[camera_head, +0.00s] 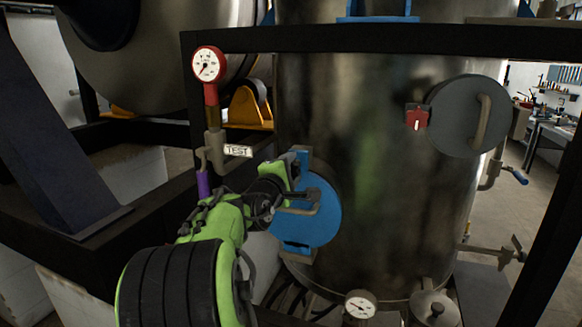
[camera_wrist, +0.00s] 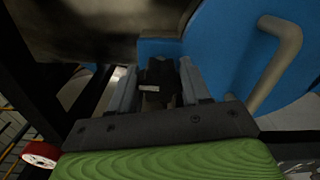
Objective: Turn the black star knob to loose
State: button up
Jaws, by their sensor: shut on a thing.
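The black star knob (camera_wrist: 160,82) shows between my two fingers in the wrist view, against a blue bracket on the tank. A small pale mark is on its dark face. My gripper (camera_wrist: 158,85) is shut on it, with one finger on each side. In the head view my gripper (camera_head: 297,163) reaches the upper left edge of the round blue hatch cover (camera_head: 322,212), and it hides the knob there. How far the knob is turned cannot be told.
A bent handle (camera_wrist: 280,62) sticks out of the blue cover close to my gripper. A red gauge (camera_head: 208,65), a TEST tag (camera_head: 238,151) and a purple-handled valve (camera_head: 204,184) stand to the left. A dark frame beam (camera_head: 350,40) crosses above. A grey hatch (camera_head: 467,115) is at right.

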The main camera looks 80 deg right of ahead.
jog(key=shift+n, duration=0.3)
jog(key=o, duration=1.1)
jog(key=shift+w, duration=0.1)
jog(key=shift+c, duration=0.2)
jog(key=shift+a, duration=0.1)
jog(key=w+a+b, duration=0.1)
jog(key=a+b, duration=0.2)
jog(key=a, duration=1.2)
jog(key=shift+w+a, duration=0.2)
jog(key=shift+a, duration=0.1)
jog(key=shift+f, duration=0.1)
